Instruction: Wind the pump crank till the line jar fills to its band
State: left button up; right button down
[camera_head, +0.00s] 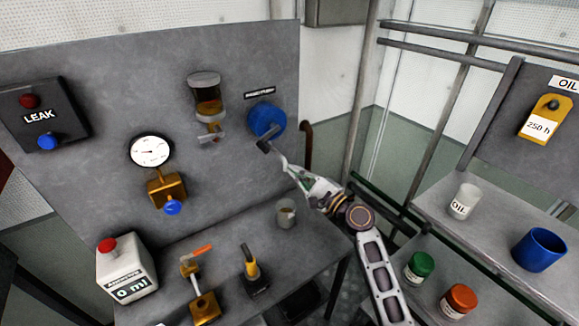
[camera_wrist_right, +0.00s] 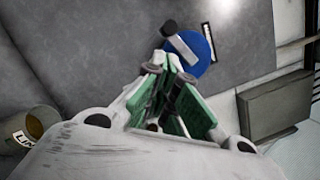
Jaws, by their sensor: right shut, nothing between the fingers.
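The pump crank has a blue disc (camera_head: 266,119) on the upright grey panel, with a short arm and a dark knob (camera_head: 264,146). In the right wrist view the crank's blue disc (camera_wrist_right: 203,57), light arm and dark knob (camera_wrist_right: 168,27) lie just beyond the fingers. My right gripper (camera_head: 284,163) is shut and empty, just below and right of the knob, seemingly apart from it. A small jar (camera_head: 285,214) stands on the bench below; in the wrist view its label (camera_wrist_right: 20,140) seems to start with L, with amber inside. Its band is too small to tell. My left gripper is out of view.
A glass bowl (camera_head: 207,98) with brown liquid hangs left of the crank. A gauge (camera_head: 151,151), a leak box (camera_head: 42,115), a white container (camera_head: 124,266) and levers (camera_head: 203,300) stand farther left. A side shelf holds a blue cup (camera_head: 539,250) and small jars.

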jog(key=shift+v, duration=1.2)
